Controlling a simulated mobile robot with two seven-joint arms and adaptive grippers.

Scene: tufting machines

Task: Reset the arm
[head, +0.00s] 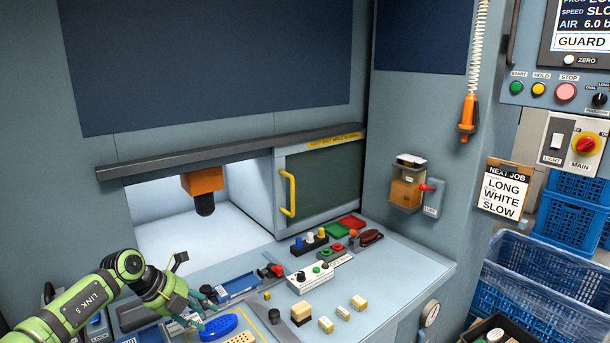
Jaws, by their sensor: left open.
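My left arm, green, comes in from the lower left in the head view. My left gripper (205,306) is low over the front left of the worktop, close to a blue oval pad (218,327) and a yellow-outlined mat. It is open and I see nothing held in it. Whether its fingertips touch anything below is too small to tell. My right arm and gripper are not in view.
A white control box (310,278) and small cream blocks (358,302) sit right of the gripper. Behind is the lit machine opening with an orange-and-black head (203,190) and a yellow-handled door (320,185). Blue crates (540,290) stand right.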

